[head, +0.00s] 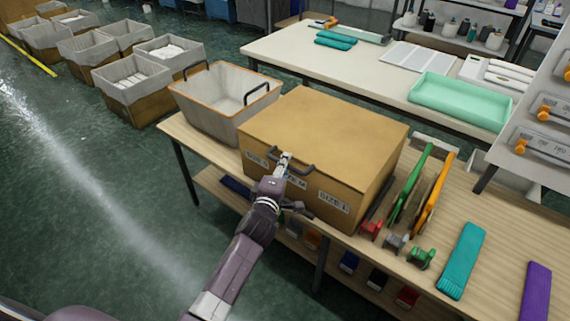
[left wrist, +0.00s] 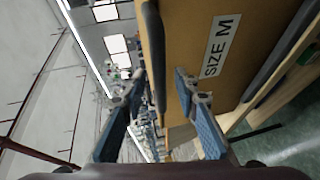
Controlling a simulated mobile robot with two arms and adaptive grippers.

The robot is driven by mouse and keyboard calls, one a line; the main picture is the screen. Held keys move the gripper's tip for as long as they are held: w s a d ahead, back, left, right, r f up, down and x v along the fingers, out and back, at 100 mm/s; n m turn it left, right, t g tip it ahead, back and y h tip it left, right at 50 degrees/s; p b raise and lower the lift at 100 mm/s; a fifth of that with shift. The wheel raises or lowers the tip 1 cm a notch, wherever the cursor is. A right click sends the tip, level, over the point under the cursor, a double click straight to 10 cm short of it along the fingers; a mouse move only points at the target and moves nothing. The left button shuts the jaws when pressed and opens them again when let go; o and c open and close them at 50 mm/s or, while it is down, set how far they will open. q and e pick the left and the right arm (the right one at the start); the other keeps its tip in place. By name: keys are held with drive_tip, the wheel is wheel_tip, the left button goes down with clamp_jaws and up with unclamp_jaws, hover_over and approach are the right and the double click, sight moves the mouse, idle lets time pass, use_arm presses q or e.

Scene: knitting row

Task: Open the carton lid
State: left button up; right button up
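The carton (head: 325,120) is a large brown box on the wooden table, its flat lid closed. Its front carries SIZE labels and a dark bar handle (head: 292,164) near the top edge. My left gripper (head: 293,184) is at the carton's front, one finger by the handle and the other lower down. In the left wrist view the fingers of my left gripper (left wrist: 160,88) stand apart, beside the carton's front (left wrist: 185,40) with its SIZE M label (left wrist: 221,45). I cannot tell whether they touch the handle. My right gripper is not in view.
A grey lined bin (head: 215,105) with dark handles stands left of the carton. Green and orange frames (head: 425,195) and small colored clips stand close on its right. Teal (head: 462,260) and purple (head: 536,292) knitted pieces lie further right. A second table (head: 385,85) stands behind.

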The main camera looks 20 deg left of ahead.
use_arm(q)
drive_tip(key=shift+w, duration=0.45)
drive_tip(key=shift+f, duration=0.1)
clamp_jaws()
